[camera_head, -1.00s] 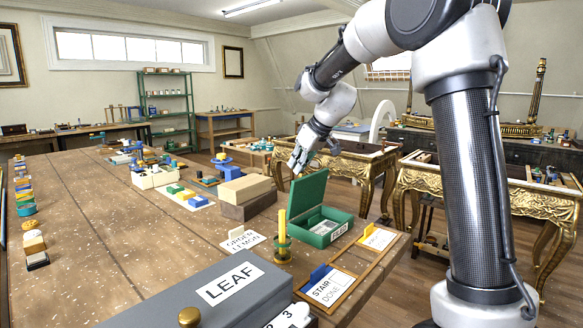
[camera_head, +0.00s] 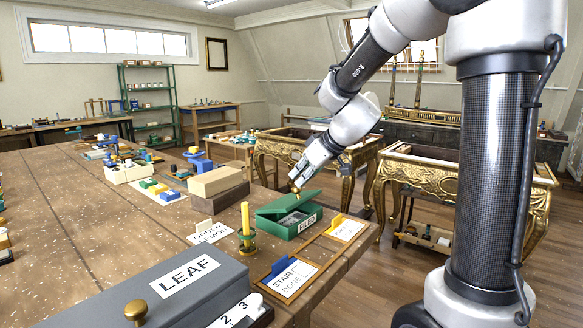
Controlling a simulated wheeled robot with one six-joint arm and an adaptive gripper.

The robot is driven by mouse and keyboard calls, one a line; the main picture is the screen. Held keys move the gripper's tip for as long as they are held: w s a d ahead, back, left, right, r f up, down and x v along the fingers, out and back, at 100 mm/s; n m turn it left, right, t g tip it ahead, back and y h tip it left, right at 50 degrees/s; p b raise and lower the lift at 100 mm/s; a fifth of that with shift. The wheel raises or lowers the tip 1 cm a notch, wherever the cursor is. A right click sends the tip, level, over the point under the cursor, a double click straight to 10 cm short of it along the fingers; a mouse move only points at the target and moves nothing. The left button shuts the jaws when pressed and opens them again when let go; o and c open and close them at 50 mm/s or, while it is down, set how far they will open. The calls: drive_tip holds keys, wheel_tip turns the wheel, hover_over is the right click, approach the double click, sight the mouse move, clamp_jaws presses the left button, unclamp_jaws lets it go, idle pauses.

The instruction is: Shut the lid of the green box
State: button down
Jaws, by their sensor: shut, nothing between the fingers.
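My gripper (camera_head: 296,188) is shut and empty, pointing down at the lid's upper edge. It looks to be touching the lid or very close to it; I cannot tell which.
A yellow candle in a green holder (camera_head: 246,236) stands just left of the box. Wooden card trays (camera_head: 290,279) lie in front, with a grey LEAF box (camera_head: 160,290) nearer. Tan and brown blocks (camera_head: 217,181) sit behind left. Gilt tables (camera_head: 465,170) stand across the floor.

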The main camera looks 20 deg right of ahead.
drive_tip(key=shift+s+d+f, duration=0.3)
drive_tip(key=shift+s+f, duration=0.2)
drive_tip(key=shift+f, duration=0.15)
drive_tip(key=shift+s+d+f, duration=0.3)
drive_tip(key=shift+s+f, duration=0.15)
drive_tip(key=shift+f, duration=0.15)
drive_tip(key=shift+s+d+f, duration=0.25)
drive_tip(key=shift+s+f, duration=0.1)
drive_tip(key=shift+f, duration=0.4)
drive_tip(key=shift+s+d+f, duration=0.2)
drive_tip(key=shift+s+f, duration=0.1)
drive_tip(key=shift+f, duration=0.45)
